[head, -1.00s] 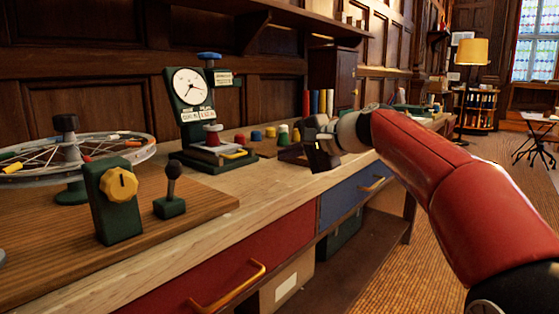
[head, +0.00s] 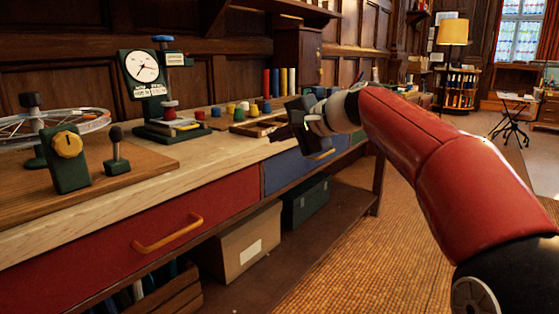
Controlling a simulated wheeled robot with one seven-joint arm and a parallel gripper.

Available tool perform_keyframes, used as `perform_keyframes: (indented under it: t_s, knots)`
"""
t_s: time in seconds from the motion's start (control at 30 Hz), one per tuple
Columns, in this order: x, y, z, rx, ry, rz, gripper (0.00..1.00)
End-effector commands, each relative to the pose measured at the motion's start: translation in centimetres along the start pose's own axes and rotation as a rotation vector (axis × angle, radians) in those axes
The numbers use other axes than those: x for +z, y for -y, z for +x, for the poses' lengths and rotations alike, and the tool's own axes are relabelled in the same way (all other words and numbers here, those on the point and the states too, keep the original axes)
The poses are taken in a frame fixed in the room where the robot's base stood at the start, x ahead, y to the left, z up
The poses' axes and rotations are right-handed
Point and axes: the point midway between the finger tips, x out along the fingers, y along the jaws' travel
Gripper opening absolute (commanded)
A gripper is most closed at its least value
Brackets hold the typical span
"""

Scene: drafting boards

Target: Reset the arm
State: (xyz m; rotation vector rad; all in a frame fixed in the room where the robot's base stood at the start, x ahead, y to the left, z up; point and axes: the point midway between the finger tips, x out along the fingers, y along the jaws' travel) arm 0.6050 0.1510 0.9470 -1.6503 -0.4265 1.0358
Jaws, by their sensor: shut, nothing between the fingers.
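My red arm reaches in from the lower right of the head view. My gripper (head: 297,122) is at its far end, dark, small and seen from the side. It is shut with nothing held. It shows in front of the bench's front edge, close to a shallow wooden tray (head: 258,127); I cannot tell the exact gap between them.
The wooden bench (head: 217,157) carries a dial gauge stand (head: 146,78), a spoked wheel (head: 78,122), a yellow knob box (head: 68,147) and a small lever (head: 116,150). Below are a red drawer (head: 110,252), a blue drawer (head: 285,172) and a cardboard box (head: 240,245). Floor (head: 370,255) is open at right.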

Motion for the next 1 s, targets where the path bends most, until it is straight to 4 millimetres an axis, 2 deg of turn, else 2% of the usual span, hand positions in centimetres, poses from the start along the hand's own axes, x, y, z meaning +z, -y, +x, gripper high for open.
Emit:
perform_keyframes:
  t_s: [0.27,0.47,0.57,0.67,0.9,1.0]
  knots:
    - [2.9,-3.4,-0.5,0.133,-0.036,-0.105,0.00]
    - [5.6,-7.7,-2.1,0.281,-0.075,-0.222,0.00]
    - [7.3,-10.7,-3.7,0.374,-0.094,-0.297,0.00]
    - [9.3,-14.8,-6.2,0.489,-0.114,-0.389,0.00]
    - [15.0,-28.1,-14.5,0.784,-0.102,-0.647,0.00]
    - [16.6,-32.3,-16.7,0.855,-0.076,-0.722,0.00]
